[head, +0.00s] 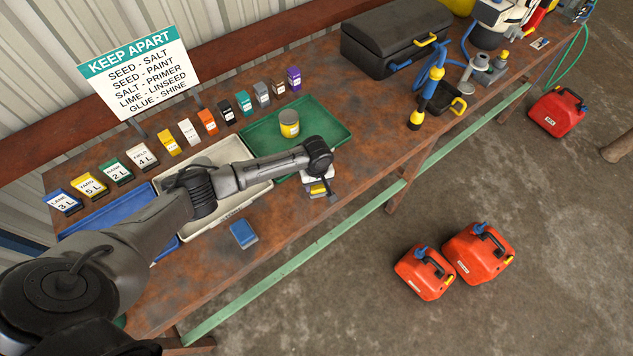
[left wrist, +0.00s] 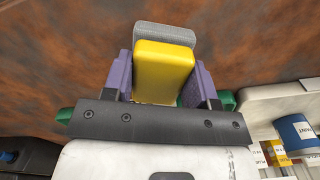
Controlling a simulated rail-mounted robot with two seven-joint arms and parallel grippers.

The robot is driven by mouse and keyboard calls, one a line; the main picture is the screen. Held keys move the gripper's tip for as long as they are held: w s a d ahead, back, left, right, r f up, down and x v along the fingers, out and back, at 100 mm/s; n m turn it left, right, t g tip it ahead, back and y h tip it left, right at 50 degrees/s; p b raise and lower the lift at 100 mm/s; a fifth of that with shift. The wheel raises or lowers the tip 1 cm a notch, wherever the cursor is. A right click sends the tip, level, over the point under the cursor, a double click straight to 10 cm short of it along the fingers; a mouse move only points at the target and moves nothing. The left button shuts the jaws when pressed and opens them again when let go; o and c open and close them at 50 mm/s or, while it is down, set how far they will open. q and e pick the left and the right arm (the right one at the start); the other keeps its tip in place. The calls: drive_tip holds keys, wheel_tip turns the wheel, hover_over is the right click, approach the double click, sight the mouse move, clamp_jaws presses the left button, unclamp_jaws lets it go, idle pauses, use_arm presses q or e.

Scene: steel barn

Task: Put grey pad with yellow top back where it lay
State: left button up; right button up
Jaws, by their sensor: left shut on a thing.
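The grey pad with yellow top (left wrist: 164,72) is between the purple-lined fingers of my left gripper (left wrist: 162,80), which is shut on it. Its yellow part faces the wrist camera and a grey part shows beyond it. In the head view the pad (head: 319,188) shows small at my left gripper (head: 320,187), over the brown bench (head: 285,215) just in front of the green tray (head: 337,152). Part of the pad is hidden by the gripper. I cannot tell whether it touches the bench. My right gripper is not in view.
A blue pad (head: 243,234) lies on the bench to the left. A yellow tin (head: 289,124) stands in the green tray. A white tray (head: 262,188) and a blue tray (head: 95,217) lie further left. A black toolbox (head: 385,40) stands behind. Bare bench shows along the front.

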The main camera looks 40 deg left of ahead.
use_arm(q)
drive_tip(key=o, duration=0.8)
drive_tip(key=shift+f, duration=0.1)
wheel_tip(320, 180, up, 12)
drive_tip(key=p, duration=0.1)
drive_tip(key=s+d+f+m+t+h, duration=0.1)
drive_tip(key=s+d+f+m, duration=0.2)
drive_tip(key=s+d+m, duration=0.35)
drive_tip(key=s+d+f+m+t+h, duration=0.1)
drive_tip(key=s+d+f+m, duration=0.2)
drive_tip(key=s+d, duration=0.55)
drive_tip(key=s+a+r+m, duration=0.1)
drive_tip(key=s, duration=0.4)
drive_tip(key=s+a+r+m+t+y, duration=0.1)
drive_tip(key=s+a, duration=0.1)
drive_tip(key=s, duration=0.3)
drive_tip(key=s+a+r+m, duration=0.1)
drive_tip(key=s+r, duration=0.1)
drive_tip(key=s, duration=0.4)
drive_tip(key=shift+a+m+t+y, duration=0.2)
drive_tip(key=shift+m+t+y, duration=0.1)
drive_tip(key=shift+y, duration=0.1)
drive_tip(key=shift+w, duration=0.1)
